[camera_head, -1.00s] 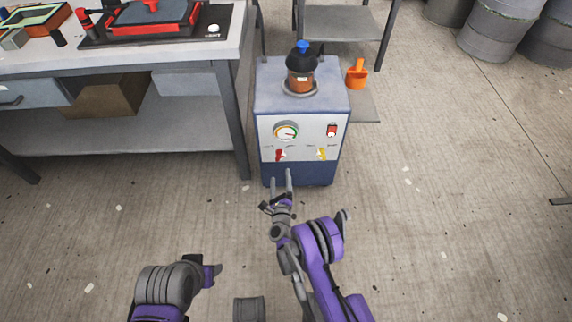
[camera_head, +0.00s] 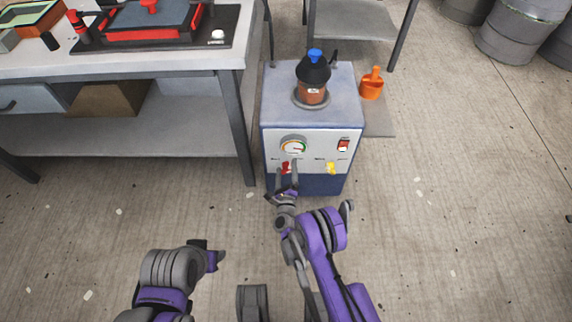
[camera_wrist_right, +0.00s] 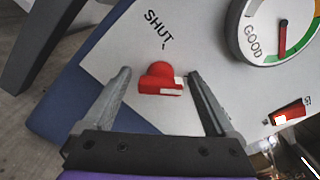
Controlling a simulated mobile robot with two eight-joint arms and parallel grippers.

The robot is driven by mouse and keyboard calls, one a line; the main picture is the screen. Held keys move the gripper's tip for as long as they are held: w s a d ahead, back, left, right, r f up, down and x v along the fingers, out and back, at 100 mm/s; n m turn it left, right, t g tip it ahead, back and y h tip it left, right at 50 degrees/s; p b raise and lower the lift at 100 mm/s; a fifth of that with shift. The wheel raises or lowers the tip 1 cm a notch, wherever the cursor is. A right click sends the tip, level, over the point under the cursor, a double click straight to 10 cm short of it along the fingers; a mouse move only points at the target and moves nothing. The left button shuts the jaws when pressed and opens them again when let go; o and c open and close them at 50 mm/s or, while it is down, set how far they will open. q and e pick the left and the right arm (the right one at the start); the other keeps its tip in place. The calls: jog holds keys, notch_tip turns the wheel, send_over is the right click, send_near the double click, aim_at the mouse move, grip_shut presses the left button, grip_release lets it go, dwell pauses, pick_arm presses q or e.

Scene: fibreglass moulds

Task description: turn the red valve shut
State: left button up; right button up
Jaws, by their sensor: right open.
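The red valve (camera_head: 286,167) sits on the white front panel of the blue-grey cabinet (camera_head: 272,111), at the lower left below the gauge. In the right wrist view the red valve (camera_wrist_right: 160,80) has a rounded top and a flat lower part with white marks. The word SHUT is printed on the panel just above it. My right gripper (camera_head: 284,178) is open, with its fingers on either side of the valve. I cannot tell whether they touch it. My left gripper (camera_head: 214,256) is at the lower left, well away from the cabinet; its fingers are unclear.
A yellow valve (camera_head: 331,168) is to the right of the red one. A round gauge (camera_head: 293,147) and a red switch (camera_head: 344,145) are above. A dark-topped jar (camera_head: 313,83) stands on the cabinet. A workbench (camera_head: 180,57) is close on the left.

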jog(key=shift+s+r, duration=0.1)
jog(key=shift+c, duration=1.1)
jog(key=c, duration=1.2)
jog(key=shift+o, duration=0.2)
